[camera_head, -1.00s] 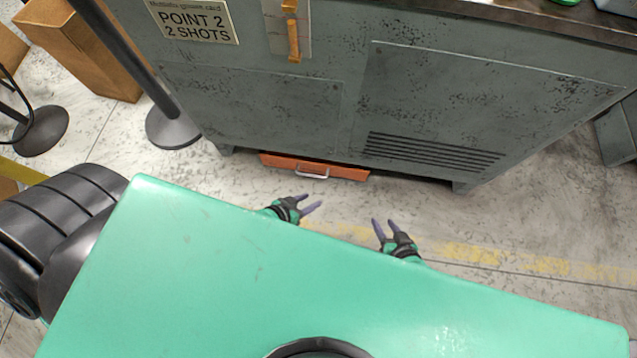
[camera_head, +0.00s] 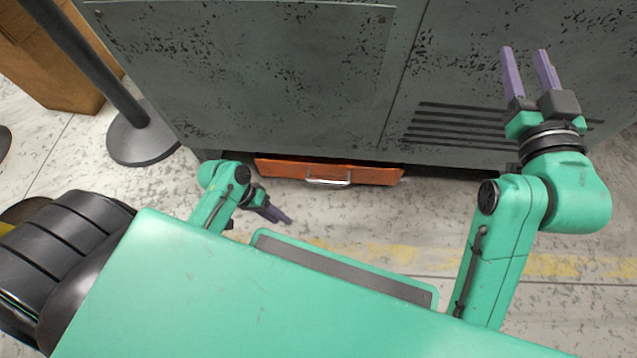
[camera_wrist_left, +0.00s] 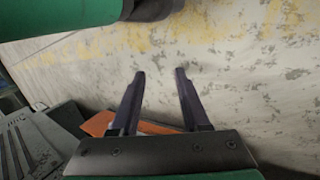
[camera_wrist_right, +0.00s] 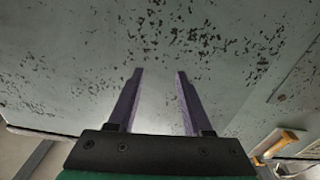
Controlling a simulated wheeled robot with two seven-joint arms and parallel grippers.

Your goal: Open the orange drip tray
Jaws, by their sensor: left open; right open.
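The orange drip tray (camera_head: 290,171) sits under the grey cabinet at floor level, with only its front and a narrow strip showing. A silver handle (camera_head: 328,181) is on its front. In the left wrist view the orange tray (camera_wrist_left: 98,124) shows partly behind the fingers. My left gripper (camera_head: 280,215) is open and empty, low over the floor, in front and left of the handle, apart from it. My right gripper (camera_head: 525,52) is open and empty, raised in front of the cabinet's right side. In the right wrist view its fingers (camera_wrist_right: 158,75) point toward the grey panel.
The grey cabinet (camera_head: 250,75) fills the back, with a vented panel at right. A dark post with a round base (camera_head: 140,135) and a cardboard box (camera_head: 60,75) stand at left. The floor (camera_head: 400,215) in front of the tray is clear.

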